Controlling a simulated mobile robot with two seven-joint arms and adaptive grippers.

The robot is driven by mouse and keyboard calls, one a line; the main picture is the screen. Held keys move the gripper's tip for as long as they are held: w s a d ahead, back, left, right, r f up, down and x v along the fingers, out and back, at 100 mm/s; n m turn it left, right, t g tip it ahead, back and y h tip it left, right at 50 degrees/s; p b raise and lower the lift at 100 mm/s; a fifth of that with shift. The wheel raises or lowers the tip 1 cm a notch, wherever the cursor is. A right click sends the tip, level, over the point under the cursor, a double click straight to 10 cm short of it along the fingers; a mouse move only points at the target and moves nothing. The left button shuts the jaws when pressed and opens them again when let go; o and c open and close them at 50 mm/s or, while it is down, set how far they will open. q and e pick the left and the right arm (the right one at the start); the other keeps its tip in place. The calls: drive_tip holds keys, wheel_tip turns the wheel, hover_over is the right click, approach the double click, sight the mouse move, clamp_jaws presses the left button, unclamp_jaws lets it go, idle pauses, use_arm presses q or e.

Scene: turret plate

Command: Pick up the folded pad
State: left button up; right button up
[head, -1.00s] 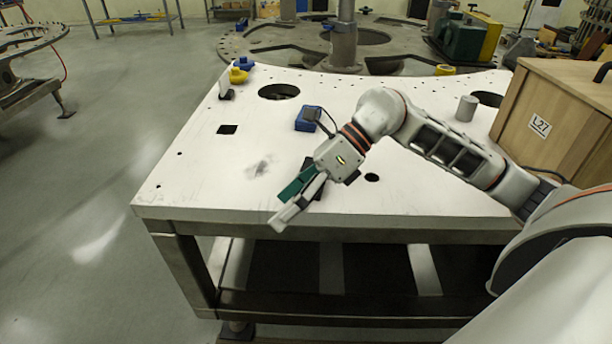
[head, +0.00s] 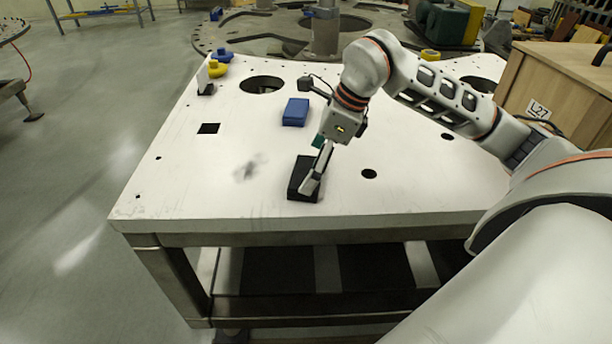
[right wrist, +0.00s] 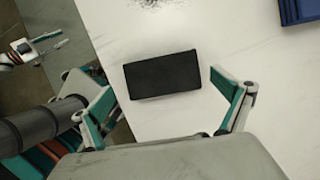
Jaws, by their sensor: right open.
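The black folded pad (head: 300,166) lies flat near the front middle of the white plate, partly hidden by my right gripper (head: 311,186). In the right wrist view the whole dark rectangular pad (right wrist: 160,75) shows beyond and between the spread fingers of my right gripper (right wrist: 163,84). The right gripper is open and empty, pointing down over the pad. I cannot tell its exact height above it. A small pale jointed part, perhaps my left gripper (right wrist: 38,46), shows at the left edge of the right wrist view. Its finger state is unclear.
A blue block (head: 295,111) lies on the white plate (head: 220,175) behind the pad. A wooden box (head: 560,85) stands at the right. The plate has several holes, and yellow and blue pieces (head: 218,63) sit at its back left. Left of the pad is clear.

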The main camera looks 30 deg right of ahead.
drive_tip(key=shift+x, duration=0.85)
drive_tip(key=shift+f, duration=0.1)
drive_tip(key=c, duration=1)
use_arm(q)
drive_tip(key=shift+w+r, duration=0.4)
drive_tip(key=shift+r, duration=0.05)
use_arm(e)
drive_tip(key=shift+c, duration=0.2)
drive_tip(key=shift+w+r, duration=0.1)
drive_tip(key=shift+r, duration=0.45)
use_arm(q)
wheel_tip(320, 180, up, 2)
drive_tip(key=shift+r+p, duration=0.1)
drive_tip(key=shift+p, duration=0.95)
use_arm(e)
wheel_tip(320, 180, up, 19)
drive_tip(key=shift+o, duration=0.6)
